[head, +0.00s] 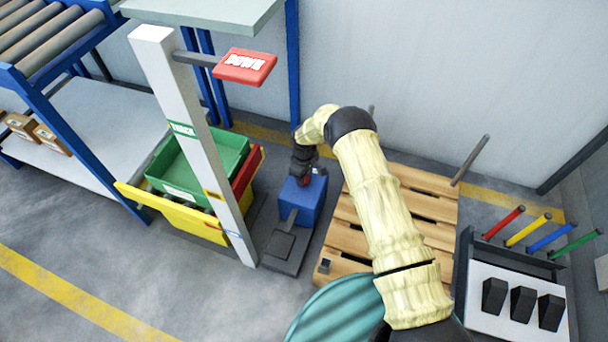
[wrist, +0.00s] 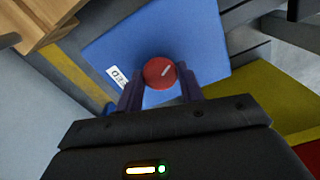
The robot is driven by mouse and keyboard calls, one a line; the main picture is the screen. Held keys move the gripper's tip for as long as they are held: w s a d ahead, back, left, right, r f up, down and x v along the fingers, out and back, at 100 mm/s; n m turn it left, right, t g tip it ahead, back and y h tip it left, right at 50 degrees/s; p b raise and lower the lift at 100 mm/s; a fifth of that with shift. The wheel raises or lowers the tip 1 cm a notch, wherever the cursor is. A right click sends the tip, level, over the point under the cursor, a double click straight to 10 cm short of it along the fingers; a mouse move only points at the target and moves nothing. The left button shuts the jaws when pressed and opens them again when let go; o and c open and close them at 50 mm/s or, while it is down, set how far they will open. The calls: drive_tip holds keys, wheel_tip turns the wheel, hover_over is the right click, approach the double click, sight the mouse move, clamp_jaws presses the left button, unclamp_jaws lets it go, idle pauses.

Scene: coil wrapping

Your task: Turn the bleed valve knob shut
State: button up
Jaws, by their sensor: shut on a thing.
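The bleed valve knob (wrist: 159,73) is round and red with a white line on its face. In the wrist view it sits between the two fingertips of my gripper (wrist: 160,84), which is shut on it. The white line runs slantwise, from lower left to upper right. The knob is on a blue box (wrist: 110,47) with a small white label; the box also shows in the head view (head: 309,205). In the head view my gripper (head: 304,180) is at the top of this box, and the knob is mostly hidden there.
A wooden pallet (head: 345,240) lies right of the box. A white post (head: 196,130) with a red "DOWN" sign (head: 245,66) stands to the left, beside green (head: 170,165) and yellow (head: 140,196) bins. A dark pedal-like plate (head: 284,246) is in front of the box.

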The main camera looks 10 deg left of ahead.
drive_tip(key=m, duration=0.6)
drive_tip(key=shift+a+p, duration=0.15)
drive_tip(key=shift+p, duration=0.2)
drive_tip(key=shift+w+r, duration=0.1)
drive_tip(key=o, duration=1)
wheel_tip(320, 180, up, 17)
drive_tip(key=p, duration=0.6)
drive_tip(key=shift+r, duration=0.15)
